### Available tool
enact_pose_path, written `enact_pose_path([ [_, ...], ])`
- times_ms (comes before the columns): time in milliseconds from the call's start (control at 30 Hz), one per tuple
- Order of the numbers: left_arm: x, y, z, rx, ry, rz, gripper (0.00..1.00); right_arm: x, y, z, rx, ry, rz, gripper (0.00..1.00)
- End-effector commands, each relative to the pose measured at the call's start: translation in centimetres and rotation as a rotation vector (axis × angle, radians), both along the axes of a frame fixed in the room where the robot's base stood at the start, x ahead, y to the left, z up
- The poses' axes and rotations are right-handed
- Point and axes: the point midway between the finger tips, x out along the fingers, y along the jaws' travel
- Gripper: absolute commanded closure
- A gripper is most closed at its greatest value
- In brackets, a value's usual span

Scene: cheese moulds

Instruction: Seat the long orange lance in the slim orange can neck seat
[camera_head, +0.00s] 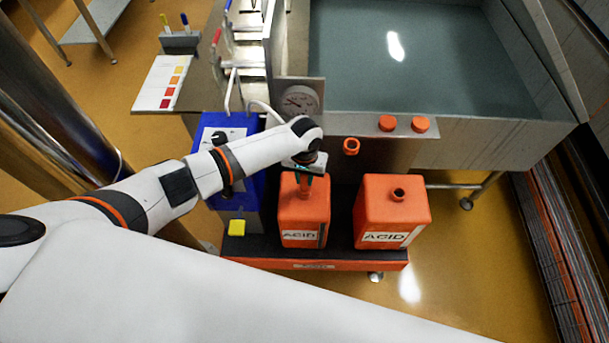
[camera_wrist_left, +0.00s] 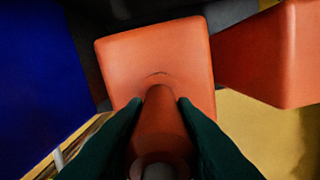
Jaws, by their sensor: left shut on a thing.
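The slim orange can (camera_head: 302,232), labelled ACID, stands upright at the left of a low dolly. My left gripper (camera_head: 304,184) is directly above its top, pointing down. In the left wrist view the gripper's dark fingers (camera_wrist_left: 158,118) are shut on an orange cylinder, the lance (camera_wrist_left: 160,122). The lance's far end meets or overlaps the top of the slim can (camera_wrist_left: 165,52). The fingers and lance cover the neck seat, so I cannot tell whether the lance is in it. My right gripper is not in view.
A wider orange ACID can (camera_head: 375,215) with an open neck stands close on the right. Both cans rest on the dolly (camera_head: 345,262). A blue box (camera_head: 217,160) is at the left. Behind are a tank (camera_head: 470,150), two orange caps (camera_head: 403,124) and a round gauge (camera_head: 299,101).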

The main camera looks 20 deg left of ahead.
Motion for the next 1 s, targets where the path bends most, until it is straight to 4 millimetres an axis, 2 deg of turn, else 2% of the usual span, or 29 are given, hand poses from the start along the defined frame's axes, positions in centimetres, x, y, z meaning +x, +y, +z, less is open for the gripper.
enact_pose_path([
  [600,0.0,0.0,-1.6,-0.001,0.000,0.000,1.00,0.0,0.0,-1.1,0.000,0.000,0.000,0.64],
  [633,0.0,0.0,-1.5,-0.001,-0.001,0.000,0.71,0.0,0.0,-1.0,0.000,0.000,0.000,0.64],
  [767,0.0,0.0,-1.4,-0.001,-0.001,0.000,0.51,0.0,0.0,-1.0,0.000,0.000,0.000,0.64],
  [1000,0.0,0.0,-1.4,0.000,0.000,0.000,0.51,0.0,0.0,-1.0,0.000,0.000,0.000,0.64],
])
